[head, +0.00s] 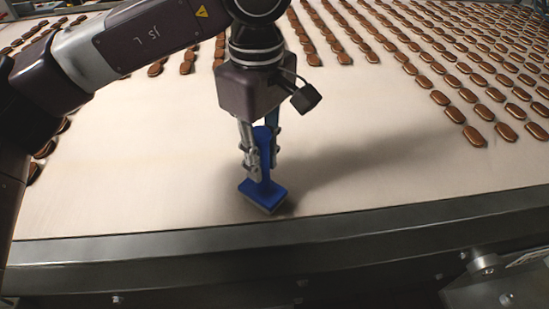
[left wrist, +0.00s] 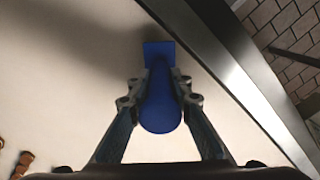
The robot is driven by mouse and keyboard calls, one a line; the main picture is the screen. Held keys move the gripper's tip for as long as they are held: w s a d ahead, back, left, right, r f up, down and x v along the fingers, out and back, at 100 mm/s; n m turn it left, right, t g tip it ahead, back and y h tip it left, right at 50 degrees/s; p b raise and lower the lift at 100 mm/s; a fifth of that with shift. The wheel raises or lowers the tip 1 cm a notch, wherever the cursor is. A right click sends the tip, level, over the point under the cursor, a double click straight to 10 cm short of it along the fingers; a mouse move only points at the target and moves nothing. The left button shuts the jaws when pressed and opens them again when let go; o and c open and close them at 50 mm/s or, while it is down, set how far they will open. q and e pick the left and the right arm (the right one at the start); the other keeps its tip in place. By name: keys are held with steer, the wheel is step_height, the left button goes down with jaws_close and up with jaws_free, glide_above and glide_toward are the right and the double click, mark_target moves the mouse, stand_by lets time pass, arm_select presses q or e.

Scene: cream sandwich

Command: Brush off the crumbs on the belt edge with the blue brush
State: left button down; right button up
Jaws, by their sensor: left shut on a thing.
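The blue brush (head: 262,188) stands roughly upright, its block head low over the pale belt (head: 130,170) near the belt's front edge. My left gripper (head: 260,172) is shut on its handle. In the left wrist view the brush (left wrist: 161,105) sits between the two fingers of the left gripper (left wrist: 159,98), with its head pointing toward the top. I cannot tell whether the bristles touch the belt. The metal belt edge (head: 330,229) runs along the front; it also shows in the left wrist view (left wrist: 235,75). I make out no crumbs. My right gripper is not in view.
Rows of brown sandwich biscuits (head: 440,97) lie on the belt at the back and right; a few more lie at the far left. The belt around the brush is clear. A metal bracket (head: 487,268) sits below the edge at right. Tiled floor (left wrist: 295,40) shows beyond the edge.

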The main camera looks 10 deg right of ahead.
arm_select(q)
steer(key=a+b, duration=0.3)
steer(key=a, duration=0.9)
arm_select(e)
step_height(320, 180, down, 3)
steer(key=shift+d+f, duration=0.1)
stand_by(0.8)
arm_select(q)
step_height(320, 180, up, 7)
steer(key=p, duration=0.5)
steer(key=shift+p, duration=0.35)
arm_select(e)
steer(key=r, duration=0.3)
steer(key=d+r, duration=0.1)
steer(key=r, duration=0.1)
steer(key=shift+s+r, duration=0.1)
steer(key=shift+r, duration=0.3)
arm_select(q)
steer(key=shift+d+r, duration=0.1)
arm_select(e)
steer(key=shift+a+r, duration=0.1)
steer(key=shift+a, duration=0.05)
